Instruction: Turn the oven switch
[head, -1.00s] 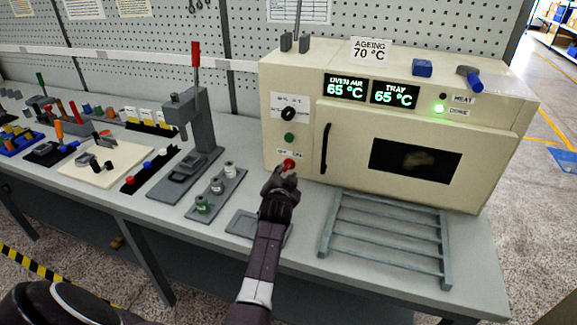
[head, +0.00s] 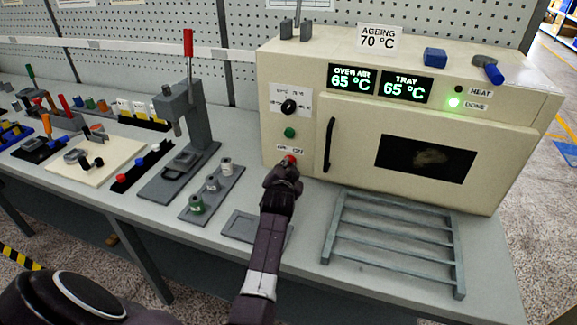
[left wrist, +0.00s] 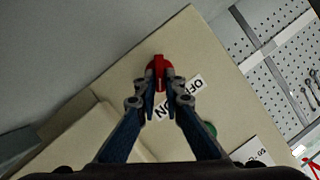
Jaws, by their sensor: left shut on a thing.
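The oven (head: 300,130) is a cream box at the back right of the bench. Its red switch (head: 290,158) sits low on the left of the front, by an OFF/ON label (head: 297,149). My left gripper (head: 282,170) is at the switch and hides part of it. In the left wrist view the red switch (left wrist: 158,70) stands between the fingertips of my left gripper (left wrist: 160,82), which are closed on it. The label (left wrist: 183,97) lies beside the fingers. My right gripper is not seen.
A black dial (head: 288,107) and green button (head: 290,132) are above the switch. The oven door handle (head: 329,145) sticks out to the right. A wire rack (head: 340,225) and a grey tray (head: 238,226) lie on the bench in front.

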